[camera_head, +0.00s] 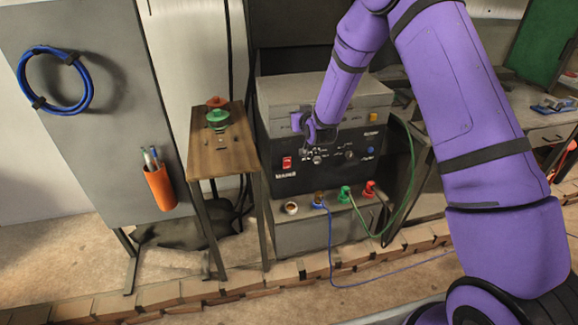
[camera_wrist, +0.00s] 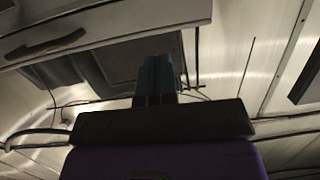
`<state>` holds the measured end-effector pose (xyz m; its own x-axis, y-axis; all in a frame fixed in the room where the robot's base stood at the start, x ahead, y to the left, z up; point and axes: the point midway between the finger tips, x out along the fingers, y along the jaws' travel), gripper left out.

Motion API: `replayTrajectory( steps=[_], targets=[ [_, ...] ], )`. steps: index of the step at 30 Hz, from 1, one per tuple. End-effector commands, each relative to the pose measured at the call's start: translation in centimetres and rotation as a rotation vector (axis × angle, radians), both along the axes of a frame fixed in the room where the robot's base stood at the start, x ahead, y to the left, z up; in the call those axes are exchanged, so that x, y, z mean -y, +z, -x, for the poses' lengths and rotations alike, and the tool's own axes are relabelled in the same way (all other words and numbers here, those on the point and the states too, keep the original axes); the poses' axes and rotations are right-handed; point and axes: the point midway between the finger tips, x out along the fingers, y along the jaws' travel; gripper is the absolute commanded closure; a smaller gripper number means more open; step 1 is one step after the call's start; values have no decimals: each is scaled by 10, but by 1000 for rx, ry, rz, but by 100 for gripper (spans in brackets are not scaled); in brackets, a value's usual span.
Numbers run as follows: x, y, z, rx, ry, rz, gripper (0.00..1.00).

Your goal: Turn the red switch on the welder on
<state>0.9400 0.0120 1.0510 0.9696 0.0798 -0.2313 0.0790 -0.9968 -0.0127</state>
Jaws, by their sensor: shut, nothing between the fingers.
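The welder (camera_head: 280,95) is a grey and black box with a dark front panel, in the middle of the head view. The red switch (camera_head: 287,163) sits at the lower left of that panel; whether it is on or off is too small to tell. My gripper (camera_head: 314,156) is in front of the panel, just right of the red switch, and appears apart from it. It hides part of the panel's middle. In the wrist view my gripper (camera_wrist: 158,72) shows its fingers together, with nothing between them. The red switch cannot be made out there.
A ledge below the panel holds blue, green and red cable plugs (camera_head: 346,194). A green cable (camera_head: 411,165) hangs at the welder's right. A small wooden table (camera_head: 222,154) with red and green items stands left. An orange holder (camera_head: 160,187) hangs on a grey board.

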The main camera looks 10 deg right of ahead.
Motion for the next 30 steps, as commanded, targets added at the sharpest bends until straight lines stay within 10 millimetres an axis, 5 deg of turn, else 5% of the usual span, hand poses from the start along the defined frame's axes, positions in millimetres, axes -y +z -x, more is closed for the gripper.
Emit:
replayTrajectory(
  steps=[14,30],
  targets=[
    [-12,-128,-1,172,-15,-12,100],
    [-16,-258,53,365,-41,-11,100]
  ],
)
